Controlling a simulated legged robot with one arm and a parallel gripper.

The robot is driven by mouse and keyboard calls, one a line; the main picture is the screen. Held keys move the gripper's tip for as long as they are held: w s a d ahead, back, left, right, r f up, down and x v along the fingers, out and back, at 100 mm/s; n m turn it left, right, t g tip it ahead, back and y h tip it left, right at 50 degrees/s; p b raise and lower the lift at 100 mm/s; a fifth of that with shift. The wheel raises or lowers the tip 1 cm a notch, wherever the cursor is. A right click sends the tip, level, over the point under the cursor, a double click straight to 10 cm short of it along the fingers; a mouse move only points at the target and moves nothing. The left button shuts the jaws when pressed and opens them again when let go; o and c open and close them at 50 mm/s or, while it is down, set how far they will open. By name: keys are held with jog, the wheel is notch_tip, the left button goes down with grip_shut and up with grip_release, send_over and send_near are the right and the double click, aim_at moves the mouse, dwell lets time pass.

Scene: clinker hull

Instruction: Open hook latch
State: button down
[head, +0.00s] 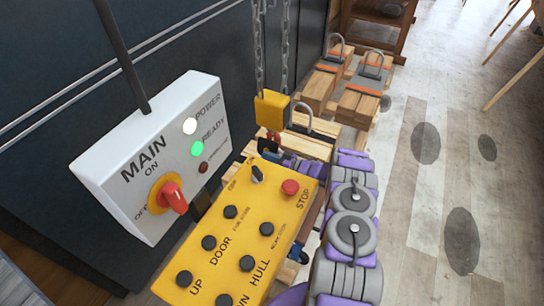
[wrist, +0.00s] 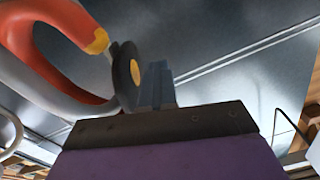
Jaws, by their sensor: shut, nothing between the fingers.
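The hoist hook hangs below a yellow block (head: 272,108) on two chains; in the head view it is a small red and dark shape (head: 268,142). In the wrist view the hook (wrist: 72,22) is large at upper left, a curved orange and grey body with a yellow end. A black disc with a yellow centre (wrist: 135,73) sits beside that end; I cannot tell how the latch stands. My gripper (wrist: 157,85) is shut and empty, its fingers close right of the disc; contact is unclear. In the head view the yellow pendant partly hides my wrist, and my fingertips cannot be made out.
A yellow button pendant (head: 240,235) fills the lower middle, near my arm. A white MAIN panel (head: 130,165) with a red switch is at left, against a dark hull (head: 60,110). Timber stacks with metal loops (head: 362,98) stand behind. The floor (head: 425,190) at right is clear.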

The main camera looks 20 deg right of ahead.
jog(key=shift+a, duration=0.2)
jog(key=c, duration=1.2)
grip_release()
jog(key=shift+s+d, duration=0.1)
jog(key=shift+d, duration=0.5)
jog(key=shift+a, duration=0.4)
jog(key=shift+d, duration=0.25)
